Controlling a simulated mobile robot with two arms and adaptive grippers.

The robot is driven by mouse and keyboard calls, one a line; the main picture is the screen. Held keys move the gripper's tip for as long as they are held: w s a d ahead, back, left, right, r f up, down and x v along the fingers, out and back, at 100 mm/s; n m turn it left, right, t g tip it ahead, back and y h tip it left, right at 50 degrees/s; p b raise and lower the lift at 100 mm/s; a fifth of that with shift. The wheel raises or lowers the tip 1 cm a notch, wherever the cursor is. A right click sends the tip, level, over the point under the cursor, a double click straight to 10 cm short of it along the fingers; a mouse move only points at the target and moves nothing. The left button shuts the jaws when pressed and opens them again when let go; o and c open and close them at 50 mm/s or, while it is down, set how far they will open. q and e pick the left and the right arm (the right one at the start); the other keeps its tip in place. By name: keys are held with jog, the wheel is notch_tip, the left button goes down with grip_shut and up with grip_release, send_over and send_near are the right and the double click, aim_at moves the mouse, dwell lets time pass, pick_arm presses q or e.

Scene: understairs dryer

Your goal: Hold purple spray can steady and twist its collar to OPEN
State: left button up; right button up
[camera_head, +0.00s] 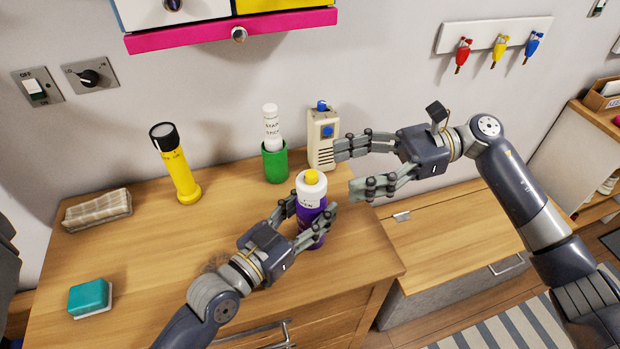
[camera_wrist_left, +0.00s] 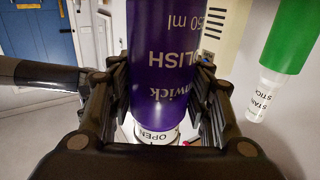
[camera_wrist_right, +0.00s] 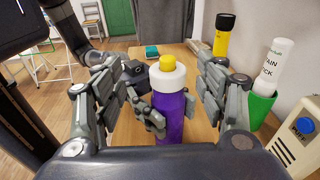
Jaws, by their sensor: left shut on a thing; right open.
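The purple spray can (camera_head: 311,216) stands upright on the wooden cabinet top, with a white collar (camera_head: 311,192) and a yellow nozzle (camera_head: 312,177). My left gripper (camera_head: 312,222) is shut on its purple body from the lower left. In the left wrist view the can (camera_wrist_left: 165,60) lies between both fingers, and "OPEN" is printed on the white collar (camera_wrist_left: 152,134). My right gripper (camera_head: 345,170) is open, to the right of the can and apart from it. In the right wrist view the collar (camera_wrist_right: 167,78) shows ahead between the spread fingers (camera_wrist_right: 168,110).
Behind the can stand a green cup (camera_head: 275,163) holding a white stain stick (camera_head: 271,125) and a beige device (camera_head: 322,140) close to my right fingers. A yellow flashlight (camera_head: 178,165), a folded cloth (camera_head: 97,209) and a teal sponge (camera_head: 90,297) are to the left. The pink-edged drawer unit (camera_head: 230,32) hangs above.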

aim_at(310, 181)
jog(key=d+f+m+t+y, duration=0.2)
jog(key=d+f, duration=0.1)
jog(key=d, duration=0.1)
jog(key=shift+t, duration=0.3)
jog(key=a, duration=1.1)
jog(key=shift+s+a+r, duration=0.2)
jog(key=shift+s+a, duration=0.1)
jog(key=shift+s, duration=0.05)
jog(key=c, duration=1.1)
